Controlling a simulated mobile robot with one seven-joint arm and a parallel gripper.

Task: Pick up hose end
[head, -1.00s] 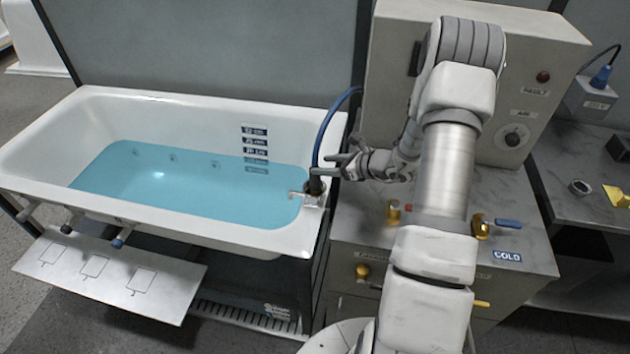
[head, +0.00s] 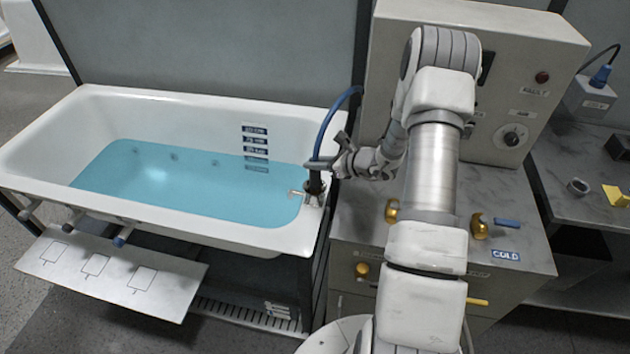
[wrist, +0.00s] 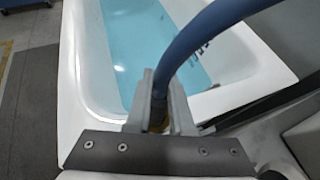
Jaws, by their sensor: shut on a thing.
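The blue hose (head: 325,128) arcs down from the grey cabinet to the right end of the tub. Its dark lower end (head: 315,183) is upright above the tub's right rim, by a small metal fitting (head: 296,194). My gripper (head: 318,165) is shut on the hose end. In the wrist view, the hose (wrist: 187,40) runs down between the two pale fingers of my gripper (wrist: 158,105), with a brass-coloured part low between them. I cannot tell whether the hose end touches the fitting or rim.
The white bathtub (head: 110,97) holds blue water (head: 185,185). A white panel (head: 110,275) juts out in front. The grey cabinet (head: 475,85) and counter with brass valves (head: 479,226) stand at right.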

